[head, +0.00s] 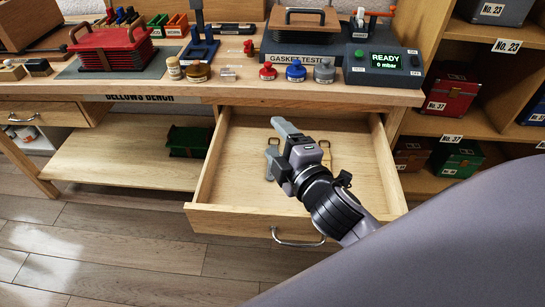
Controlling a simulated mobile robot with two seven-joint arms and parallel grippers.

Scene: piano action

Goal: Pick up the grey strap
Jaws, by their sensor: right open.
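My right gripper (281,147) is over the open drawer (240,209), its fingers pointing left and spread apart. A small grey piece (272,142) shows at the fingers' left side, inside the drawer. It looks like one end of the grey strap, with most of it hidden behind the fingers. I cannot tell whether the fingers touch it. A tan strap-like piece (326,148) lies in the drawer to the right, partly covered by the gripper. My left gripper is not in view.
The bench top above the drawer holds a gasket tester (302,40), a display box (385,62), small coloured weights (296,71) and red bellows (112,48). The drawer walls surround the gripper on its sides. Shelves with numbered boxes (450,98) stand at right.

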